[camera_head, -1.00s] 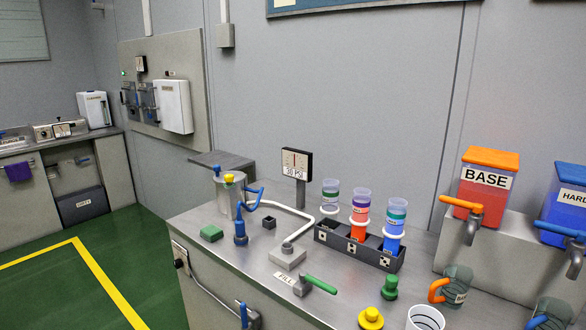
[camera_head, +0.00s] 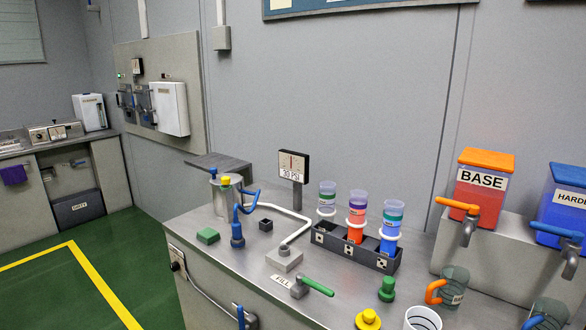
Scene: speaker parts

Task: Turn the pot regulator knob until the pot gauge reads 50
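The pot gauge (camera_head: 293,163) is a square dial on a post with a dark needle. The plate below it appears to read 30 PSI. The metal pot (camera_head: 222,201) stands at the left of the bench, with a small yellow knob (camera_head: 225,181) on top. A blue fitting (camera_head: 237,236) stands upright in front of the pot, with a blue curved hose above it. A pale pipe runs from the pot side to a grey block (camera_head: 284,259). I cannot tell for certain which part is the pot regulator knob. Neither of my grippers shows.
A dark rack (camera_head: 357,253) holds several coloured cups. A green-handled lever (camera_head: 314,286) by the FILL label, a green knob (camera_head: 387,289) and a yellow knob (camera_head: 368,320) stand in front. BASE dispenser (camera_head: 482,181) and a blue dispenser are at right. Green floor lies left.

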